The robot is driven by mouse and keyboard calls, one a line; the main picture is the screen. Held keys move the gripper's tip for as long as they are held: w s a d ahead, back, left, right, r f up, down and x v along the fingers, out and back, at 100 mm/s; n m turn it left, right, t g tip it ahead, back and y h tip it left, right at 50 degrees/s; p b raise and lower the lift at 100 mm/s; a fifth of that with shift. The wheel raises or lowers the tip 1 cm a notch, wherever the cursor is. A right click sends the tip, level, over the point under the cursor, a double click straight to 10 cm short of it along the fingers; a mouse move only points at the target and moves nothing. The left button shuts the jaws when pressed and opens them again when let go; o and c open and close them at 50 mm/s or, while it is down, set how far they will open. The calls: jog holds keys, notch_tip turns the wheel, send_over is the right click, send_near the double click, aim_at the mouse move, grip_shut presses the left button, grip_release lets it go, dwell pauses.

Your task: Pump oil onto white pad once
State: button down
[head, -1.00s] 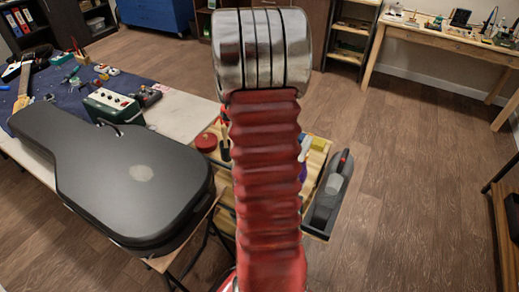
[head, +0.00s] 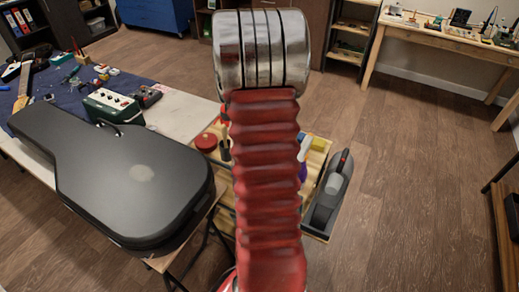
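My arm's red ribbed sleeve and metal joint fill the middle of the head view, and my gripper is not in sight. Behind the arm is a small wooden cart top (head: 316,160), mostly hidden. A white and purple bottle (head: 303,150) shows partly at the arm's right edge; I cannot tell if it is the oil pump. I cannot make out a white pad; it may be hidden behind the arm.
A red round tin (head: 206,142) is left of the arm. A grey handheld vacuum (head: 329,192) sits at the cart's right side. A black guitar case (head: 120,180) and green box (head: 111,106) are on the left table.

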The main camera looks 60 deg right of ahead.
jog(key=shift+f, duration=0.65)
jog(key=shift+r, duration=1.2)
jog(key=shift+r, duration=0.1)
notch_tip(320, 180, up, 6)
jog(key=shift+f, duration=0.1)
dwell(0.8)
dwell(0.5)
